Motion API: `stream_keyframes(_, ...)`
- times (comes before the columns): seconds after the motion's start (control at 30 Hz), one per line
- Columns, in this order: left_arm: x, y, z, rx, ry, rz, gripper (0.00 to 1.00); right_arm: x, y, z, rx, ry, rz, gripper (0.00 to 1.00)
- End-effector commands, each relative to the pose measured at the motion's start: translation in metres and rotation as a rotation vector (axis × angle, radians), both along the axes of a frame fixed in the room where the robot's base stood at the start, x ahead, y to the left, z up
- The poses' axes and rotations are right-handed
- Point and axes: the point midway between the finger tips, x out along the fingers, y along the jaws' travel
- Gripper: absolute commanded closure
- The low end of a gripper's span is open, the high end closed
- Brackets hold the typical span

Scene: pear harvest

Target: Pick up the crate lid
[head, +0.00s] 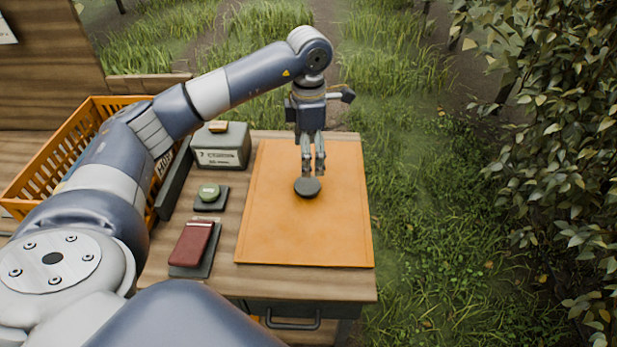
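The crate lid (290,235) is a flat orange board lying on the wooden table, with a round dark knob (307,187) on its upper half. My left gripper (313,172) points straight down over the lid, with its fingertips just behind or above the knob in the head view. A narrow gap shows between the two fingers, and nothing is seen held in them. Whether the fingertips touch the knob cannot be told. My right gripper is not in view.
An orange slatted crate (45,150) stands at the left, partly behind my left arm. A grey-green box (222,150), a small green round item (209,192) and a dark red item (192,244) lie left of the lid. Leafy branches (560,130) fill the right side.

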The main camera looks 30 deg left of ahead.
Motion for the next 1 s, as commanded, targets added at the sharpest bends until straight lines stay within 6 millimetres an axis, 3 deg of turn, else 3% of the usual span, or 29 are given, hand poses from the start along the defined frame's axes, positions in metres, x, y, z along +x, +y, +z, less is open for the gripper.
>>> stream_keyframes(0.23,-0.002,0.0,-0.029,0.0,0.006,0.0,0.21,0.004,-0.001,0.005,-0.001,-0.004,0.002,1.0)
stream_keyframes(0.57,0.0,0.0,-0.061,-0.001,0.003,0.0,0.21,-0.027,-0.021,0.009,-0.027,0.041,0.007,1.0)
stream_keyframes(0.8,0.001,0.001,-0.096,-0.002,0.004,0.0,0.21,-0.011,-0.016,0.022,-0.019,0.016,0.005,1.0)
stream_keyframes(1.0,0.001,0.001,-0.109,-0.002,0.001,-0.001,0.21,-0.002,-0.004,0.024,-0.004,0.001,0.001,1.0)
